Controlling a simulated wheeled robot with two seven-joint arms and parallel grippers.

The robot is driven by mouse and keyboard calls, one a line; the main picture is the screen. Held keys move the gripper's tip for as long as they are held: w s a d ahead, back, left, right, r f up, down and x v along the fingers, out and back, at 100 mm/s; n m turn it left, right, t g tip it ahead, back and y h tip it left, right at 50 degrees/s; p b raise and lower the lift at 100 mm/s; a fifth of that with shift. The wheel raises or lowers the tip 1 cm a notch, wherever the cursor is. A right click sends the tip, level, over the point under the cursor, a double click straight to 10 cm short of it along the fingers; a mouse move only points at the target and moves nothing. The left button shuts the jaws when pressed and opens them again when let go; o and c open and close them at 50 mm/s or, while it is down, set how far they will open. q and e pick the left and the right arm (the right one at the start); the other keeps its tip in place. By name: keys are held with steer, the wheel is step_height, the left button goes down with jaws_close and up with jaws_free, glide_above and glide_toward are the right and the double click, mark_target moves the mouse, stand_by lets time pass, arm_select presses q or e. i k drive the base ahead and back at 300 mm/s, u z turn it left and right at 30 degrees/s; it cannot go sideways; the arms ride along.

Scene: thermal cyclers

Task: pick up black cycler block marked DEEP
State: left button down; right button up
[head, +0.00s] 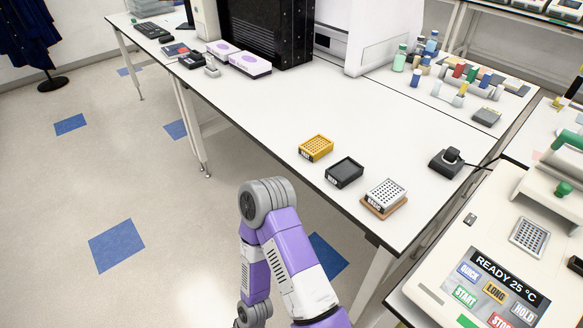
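The black cycler block marked DEEP (344,172) sits on the white table (270,115) near its front edge. A yellow block (316,148) stands to its left and farther back. A silver-white block (386,194) on a brown base stands to its right and nearer. All three are apart from each other, with labels on their front faces. A purple and white arm of mine rises from the bottom of the view, in front of the table edge. Neither gripper shows in the head view.
A cycler with a READY 25 °C screen (496,287) and an empty-looking well plate (529,237) stands at the lower right. A black device (446,162) sits right of the blocks. Bottles (400,58) and tubes are at the back right. The table behind the blocks is clear.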

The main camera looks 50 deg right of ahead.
mark_target(341, 174)
steer(key=u, duration=0.1)
steer(key=i, duration=1.35)
steer(key=z, duration=3.15)
